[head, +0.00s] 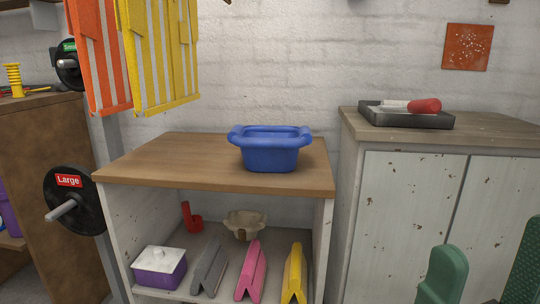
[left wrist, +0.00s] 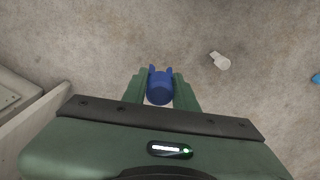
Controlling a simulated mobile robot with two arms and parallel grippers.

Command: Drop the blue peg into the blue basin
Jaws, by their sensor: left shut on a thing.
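The blue basin (head: 270,158) stands upright on the wooden top of a low shelf unit in the head view, near its back right. The blue peg (left wrist: 160,90) shows in the left wrist view between the green fingers of my left gripper (left wrist: 159,86), which is shut on it above the floor. My left gripper and the peg are not in the head view. Two green fingers at the lower right of the head view appear to be my right gripper (head: 486,245); they are apart with nothing seen between them.
The shelf top (head: 170,160) is bare left of the basin. A cabinet (head: 410,200) with a dark tray (head: 415,120) stands to the right. Striped towels (head: 160,50) and weight plates (head: 75,200) are at the left. A pale object (left wrist: 220,60) lies on the floor.

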